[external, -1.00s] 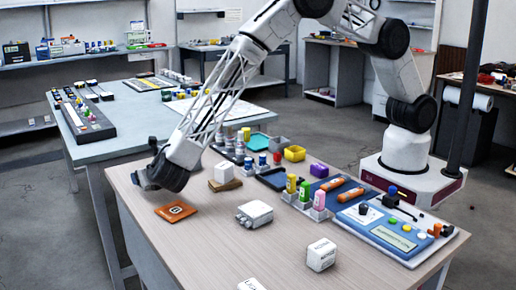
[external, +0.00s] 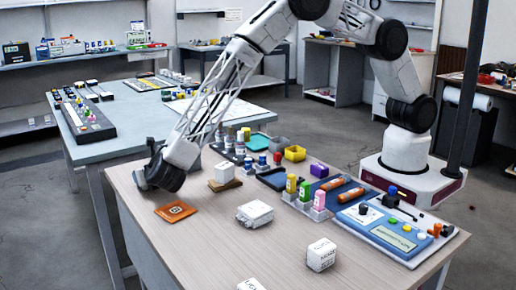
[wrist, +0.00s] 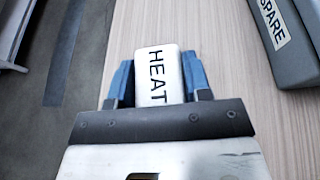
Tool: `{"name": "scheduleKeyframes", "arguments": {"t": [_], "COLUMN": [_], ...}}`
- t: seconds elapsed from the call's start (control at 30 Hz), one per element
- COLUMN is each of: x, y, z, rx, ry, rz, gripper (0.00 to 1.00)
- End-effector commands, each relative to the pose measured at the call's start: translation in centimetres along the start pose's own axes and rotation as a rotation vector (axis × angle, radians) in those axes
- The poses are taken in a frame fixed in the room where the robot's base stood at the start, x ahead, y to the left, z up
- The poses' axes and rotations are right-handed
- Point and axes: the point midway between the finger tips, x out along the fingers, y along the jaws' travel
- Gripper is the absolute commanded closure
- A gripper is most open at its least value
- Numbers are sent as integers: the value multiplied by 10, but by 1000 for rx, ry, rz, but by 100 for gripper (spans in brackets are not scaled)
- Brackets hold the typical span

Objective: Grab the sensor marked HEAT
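The sensor marked HEAT (wrist: 158,74) is a white block with black letters. In the wrist view it lies between the two blue fingers of my gripper (wrist: 158,82), one close along each side. I cannot tell whether they press on it. In the external view my gripper (external: 152,184) is low over the left edge of the wooden table, and the HEAT sensor cannot be made out there.
The wooden table (external: 205,240) carries an orange tile (external: 176,211) near my gripper. Another white labelled block (external: 321,254) stands nearer the front. Bottles and trays fill the back.

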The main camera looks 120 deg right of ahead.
Motion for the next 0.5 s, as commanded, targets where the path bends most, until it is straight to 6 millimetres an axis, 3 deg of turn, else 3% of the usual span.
{"name": "scheduleKeyframes", "arguments": {"t": [0.03,0.17,0.5], "x": [0,0,-1], "y": [0,0,0], "z": [0,0,3], "rx": [0,0,1], "ry": [0,0,0], "rz": [0,0,0], "gripper": [63,82,82]}}
